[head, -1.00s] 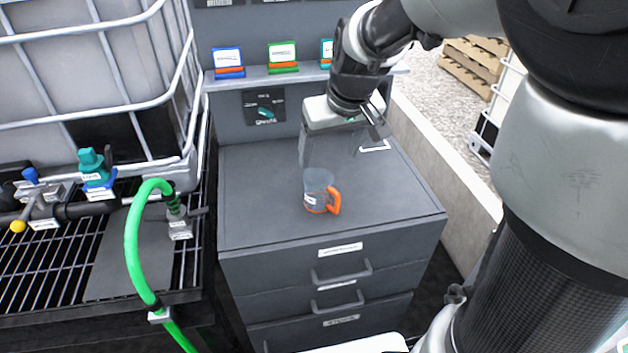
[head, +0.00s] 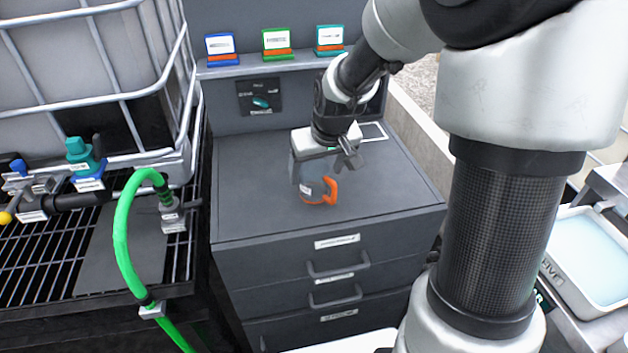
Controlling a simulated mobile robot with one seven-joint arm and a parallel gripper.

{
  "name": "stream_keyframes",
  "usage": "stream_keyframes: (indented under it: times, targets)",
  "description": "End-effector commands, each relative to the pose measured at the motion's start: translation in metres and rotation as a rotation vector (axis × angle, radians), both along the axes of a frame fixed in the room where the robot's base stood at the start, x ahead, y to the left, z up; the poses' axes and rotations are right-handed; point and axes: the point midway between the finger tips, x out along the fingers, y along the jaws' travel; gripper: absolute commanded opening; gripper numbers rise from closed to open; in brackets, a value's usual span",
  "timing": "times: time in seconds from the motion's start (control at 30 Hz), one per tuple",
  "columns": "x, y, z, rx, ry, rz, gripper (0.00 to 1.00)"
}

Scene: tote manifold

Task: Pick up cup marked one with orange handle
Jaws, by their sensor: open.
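The cup with the orange handle (head: 314,188) stands upright on the grey cabinet top in the head view. It looks clear grey with an orange band near its base, and its handle points right. A label shows on its side, too small to read. My gripper (head: 322,172) is open and comes down from above over the cup. It overlaps the cup's upper part in the picture. I cannot tell whether the fingers touch the cup or sit around it.
The drawer cabinet's top (head: 250,205) is otherwise mostly clear. A shelf behind holds blue (head: 221,48), green (head: 277,43) and teal (head: 330,40) tagged holders. A green hose (head: 122,235) and a caged tank (head: 75,70) stand left. A tray (head: 595,260) is at right.

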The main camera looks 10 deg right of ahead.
Motion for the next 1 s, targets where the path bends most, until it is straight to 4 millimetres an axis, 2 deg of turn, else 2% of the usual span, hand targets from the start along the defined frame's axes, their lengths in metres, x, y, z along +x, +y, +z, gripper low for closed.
stream_keyframes:
  times: [0.1,0.23,0.37,0.57,0.67,0.83,1.0]
  targets:
    - [0.002,0.0,-0.023,0.002,0.005,0.0,0.75]
    - [0.008,0.001,-0.039,0.0,0.004,0.001,0.75]
    - [0.012,0.001,-0.045,0.001,0.001,0.0,0.75]
    - [0.012,0.001,-0.045,0.0,0.001,-0.001,0.75]
    - [0.012,0.001,-0.045,0.0,0.001,0.0,0.61]
    - [0.012,0.001,-0.045,0.0,0.001,0.0,0.33]
    - [0.012,0.001,-0.045,0.0,0.001,0.0,0.3]
